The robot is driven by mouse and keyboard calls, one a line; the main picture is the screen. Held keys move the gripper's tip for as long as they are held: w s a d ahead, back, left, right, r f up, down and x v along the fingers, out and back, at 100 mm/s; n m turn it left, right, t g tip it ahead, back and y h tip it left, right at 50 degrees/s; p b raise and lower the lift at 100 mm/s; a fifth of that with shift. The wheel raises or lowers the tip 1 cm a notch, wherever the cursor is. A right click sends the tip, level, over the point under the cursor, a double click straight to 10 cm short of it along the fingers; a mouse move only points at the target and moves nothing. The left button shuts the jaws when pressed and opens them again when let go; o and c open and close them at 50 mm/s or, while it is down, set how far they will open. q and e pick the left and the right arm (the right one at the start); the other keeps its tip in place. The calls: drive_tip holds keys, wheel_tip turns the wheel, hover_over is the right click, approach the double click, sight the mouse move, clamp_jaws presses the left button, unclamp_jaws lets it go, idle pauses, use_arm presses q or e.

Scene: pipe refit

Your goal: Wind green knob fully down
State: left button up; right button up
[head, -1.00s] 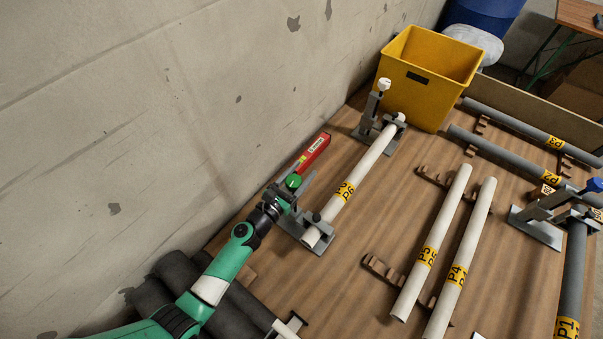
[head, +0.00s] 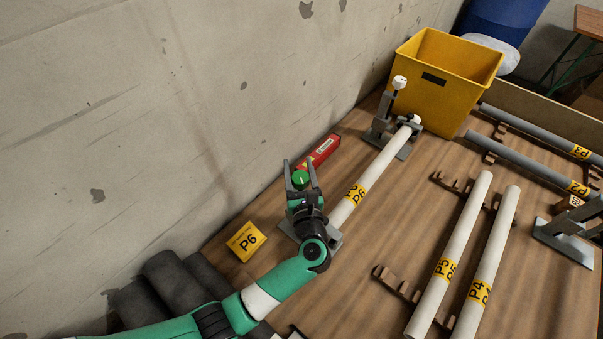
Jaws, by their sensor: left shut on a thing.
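The green knob (head: 300,180) sits at the near end of the white pipe P6 (head: 379,170), on the near grey clamp (head: 335,240). My left gripper (head: 301,178) has its two grey fingers on either side of the green knob and is shut on it. The gripper and wrist hide most of the near clamp and the pipe's near end. The far clamp (head: 381,133), with a white knob (head: 400,82), holds the pipe's other end. My right gripper is not in view.
A red box (head: 322,150) lies by the wall just behind the green knob. A yellow bin (head: 433,102) stands at the back. White pipes P5 (head: 455,245) and P4 (head: 494,250) lie to the right on brown supports.

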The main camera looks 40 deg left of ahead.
use_arm(q)
drive_tip(key=shift+s+a+f+n+g+y+b, duration=0.15)
drive_tip(key=shift+n+g+y+b, duration=0.35)
drive_tip(key=shift+g+b, duration=0.25)
drive_tip(key=shift+s+r+n+g+y+b, duration=0.1)
drive_tip(key=shift+n+g+y+b, duration=0.3)
drive_tip(key=shift+n+g+b, duration=0.3)
drive_tip(key=o, duration=1.4)
drive_tip(key=shift+c, duration=0.2)
